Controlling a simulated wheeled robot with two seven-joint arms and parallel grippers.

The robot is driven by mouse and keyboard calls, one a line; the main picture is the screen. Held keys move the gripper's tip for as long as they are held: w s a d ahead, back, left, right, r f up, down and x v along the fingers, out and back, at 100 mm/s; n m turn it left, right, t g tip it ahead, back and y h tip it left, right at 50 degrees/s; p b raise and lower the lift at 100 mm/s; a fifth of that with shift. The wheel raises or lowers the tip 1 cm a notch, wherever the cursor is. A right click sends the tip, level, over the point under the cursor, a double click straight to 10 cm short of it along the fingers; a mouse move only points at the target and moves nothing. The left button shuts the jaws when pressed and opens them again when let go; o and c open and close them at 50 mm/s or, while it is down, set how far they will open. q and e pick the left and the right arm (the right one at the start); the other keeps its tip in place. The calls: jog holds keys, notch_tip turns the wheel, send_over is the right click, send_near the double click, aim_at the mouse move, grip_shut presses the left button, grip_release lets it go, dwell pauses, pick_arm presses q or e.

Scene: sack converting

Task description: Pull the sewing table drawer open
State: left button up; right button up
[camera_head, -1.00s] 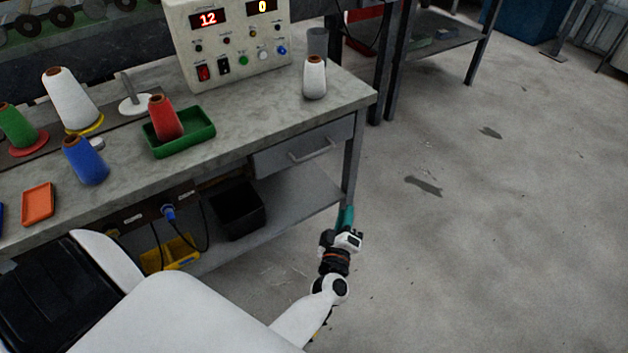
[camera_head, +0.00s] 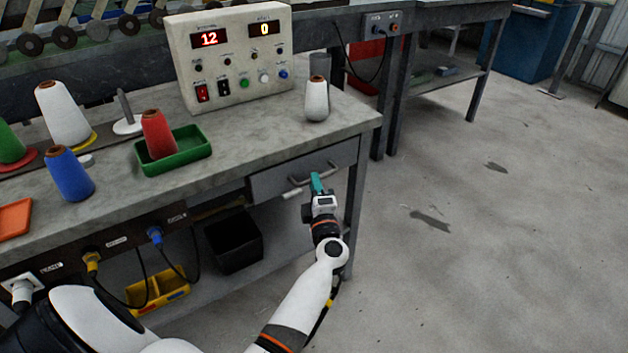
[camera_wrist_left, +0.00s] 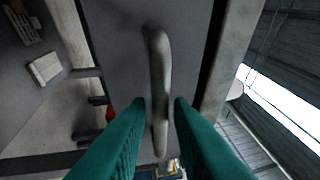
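The sewing table drawer (camera_head: 270,185) is a grey front under the right end of the worktop, and it looks shut. Its bar handle (camera_head: 322,166) is a pale metal pull, partly hidden by my gripper in the head view. My left gripper (camera_head: 317,181), with teal fingers, is at the right part of the handle. In the left wrist view, the handle (camera_wrist_left: 158,70) runs down between the two open fingertips (camera_wrist_left: 160,103), with a gap showing on each side. Whether the fingers reach past the bar is unclear. My right gripper is not in view.
On the worktop (camera_head: 245,140) are a control box (camera_head: 235,65), a white cone (camera_head: 316,100), a green tray (camera_head: 190,150) with a red cone (camera_head: 157,133), and a blue cone (camera_head: 70,175). A black bin (camera_head: 235,243) sits below. Floor (camera_head: 480,230) to the right is clear.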

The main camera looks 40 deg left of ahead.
pick_arm(q)
jog(key=shift+x, duration=1.15)
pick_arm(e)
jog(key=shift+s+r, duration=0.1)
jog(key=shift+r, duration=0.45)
pick_arm(q)
grip_shut()
jog(key=shift+d, duration=0.1)
